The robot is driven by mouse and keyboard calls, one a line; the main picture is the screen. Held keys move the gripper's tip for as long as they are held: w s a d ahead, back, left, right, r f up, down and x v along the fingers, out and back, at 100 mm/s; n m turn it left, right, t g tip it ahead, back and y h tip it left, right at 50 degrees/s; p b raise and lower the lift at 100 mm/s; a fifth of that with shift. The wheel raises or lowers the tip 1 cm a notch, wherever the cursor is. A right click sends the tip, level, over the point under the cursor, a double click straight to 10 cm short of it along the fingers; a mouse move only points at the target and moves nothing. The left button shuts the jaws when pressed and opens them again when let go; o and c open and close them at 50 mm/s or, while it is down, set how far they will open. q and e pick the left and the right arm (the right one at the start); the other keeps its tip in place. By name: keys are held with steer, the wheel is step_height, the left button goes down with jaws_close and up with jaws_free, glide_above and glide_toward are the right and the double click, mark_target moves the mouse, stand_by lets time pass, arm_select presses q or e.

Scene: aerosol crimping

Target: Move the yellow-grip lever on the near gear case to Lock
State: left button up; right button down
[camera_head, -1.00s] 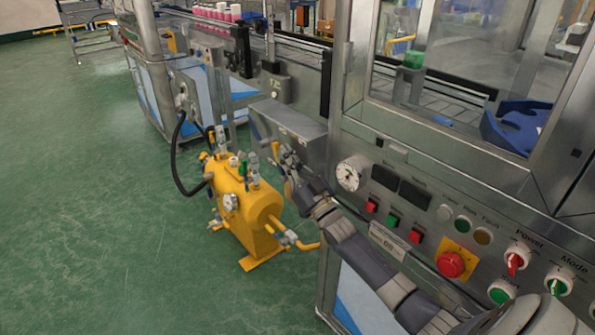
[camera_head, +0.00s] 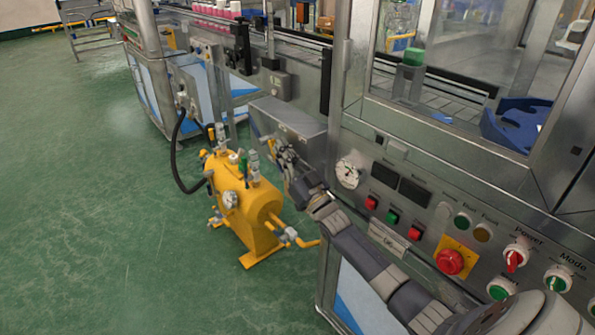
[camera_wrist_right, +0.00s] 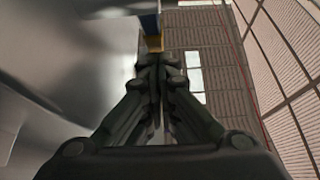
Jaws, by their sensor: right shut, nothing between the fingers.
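The near gear case (camera_head: 292,119) is a grey metal box on the front of the machine. Its lever (camera_head: 257,130) hangs at the box's left end, with a blue arm and a small yellow grip. In the right wrist view the lever's blue arm (camera_wrist_right: 149,22) comes down from the top, and its yellow grip (camera_wrist_right: 154,43) is just beyond my fingertips. My right gripper (camera_head: 275,147) is shut and empty, close by the grip; it also shows in the wrist view (camera_wrist_right: 160,62). I cannot tell whether it touches the grip. No Lock mark is readable. My left gripper is out of view.
A yellow tank (camera_head: 249,205) with valves and a gauge stands on the floor below and left of my right gripper. A control panel (camera_head: 405,193) with a red stop button (camera_head: 450,262) lies to the right. The green floor (camera_head: 90,220) at left is clear.

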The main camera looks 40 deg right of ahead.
stand_by(0.3)
steer(key=v, duration=1.2)
